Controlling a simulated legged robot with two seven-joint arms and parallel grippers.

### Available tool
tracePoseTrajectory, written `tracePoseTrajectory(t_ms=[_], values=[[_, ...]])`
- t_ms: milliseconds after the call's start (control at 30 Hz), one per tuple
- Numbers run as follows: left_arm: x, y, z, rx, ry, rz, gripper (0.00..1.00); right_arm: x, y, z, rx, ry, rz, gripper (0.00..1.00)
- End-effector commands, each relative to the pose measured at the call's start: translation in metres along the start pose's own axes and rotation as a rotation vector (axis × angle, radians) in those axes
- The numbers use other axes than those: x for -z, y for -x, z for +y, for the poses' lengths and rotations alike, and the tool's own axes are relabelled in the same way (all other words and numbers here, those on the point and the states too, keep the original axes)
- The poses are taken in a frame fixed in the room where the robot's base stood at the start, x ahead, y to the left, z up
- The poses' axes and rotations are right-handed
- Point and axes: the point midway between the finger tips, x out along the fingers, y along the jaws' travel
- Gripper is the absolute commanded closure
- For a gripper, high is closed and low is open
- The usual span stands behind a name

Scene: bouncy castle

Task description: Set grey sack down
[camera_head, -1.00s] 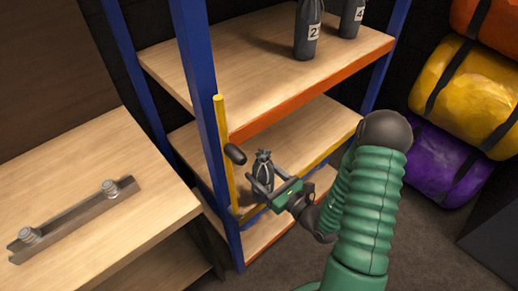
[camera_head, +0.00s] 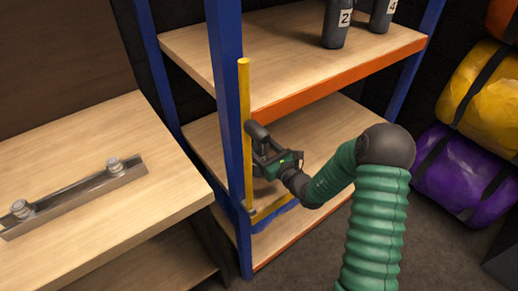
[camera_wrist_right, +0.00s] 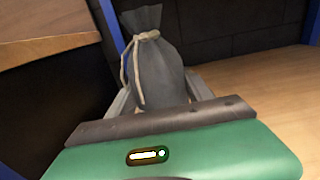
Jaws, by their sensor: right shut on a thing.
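The grey sack (camera_wrist_right: 158,68), tied at its neck with a pale cord, stands upright between the fingers of my right gripper in the right wrist view. In the head view my right gripper (camera_head: 268,158) reaches over the middle shelf (camera_head: 325,128) from the front, close to the yellow upright bar (camera_head: 245,135). The gripper is shut on the sack. My left gripper is not in view.
A wooden bench (camera_head: 110,200) with a metal rail (camera_head: 75,198) is at left. Yellow (camera_head: 482,95) and purple (camera_head: 460,175) rolls are at right.

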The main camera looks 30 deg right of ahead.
Motion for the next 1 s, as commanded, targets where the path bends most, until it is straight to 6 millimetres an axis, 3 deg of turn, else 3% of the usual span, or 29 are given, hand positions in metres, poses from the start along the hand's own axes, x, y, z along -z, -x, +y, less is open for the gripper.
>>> tracePoseTrajectory(t_ms=[167, 200, 333, 667, 767, 1000], values=[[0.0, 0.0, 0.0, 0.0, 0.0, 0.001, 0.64, 0.001, 0.0, -0.001, 0.001, -0.001, -0.003, 1.0], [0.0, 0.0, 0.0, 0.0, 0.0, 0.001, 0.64, 0.002, 0.001, -0.001, 0.001, -0.001, 0.001, 0.37], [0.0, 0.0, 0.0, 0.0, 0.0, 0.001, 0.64, 0.002, 0.0, -0.001, 0.001, -0.001, 0.001, 0.2], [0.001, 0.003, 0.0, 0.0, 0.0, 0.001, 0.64, -0.002, 0.0, -0.001, 0.001, 0.0, 0.0, 0.19], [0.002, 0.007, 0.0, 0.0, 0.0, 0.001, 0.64, -0.002, 0.013, -0.001, 0.001, -0.001, 0.002, 0.19], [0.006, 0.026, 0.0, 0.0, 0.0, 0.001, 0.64, -0.004, 0.073, -0.002, 0.005, -0.005, 0.004, 0.19]])
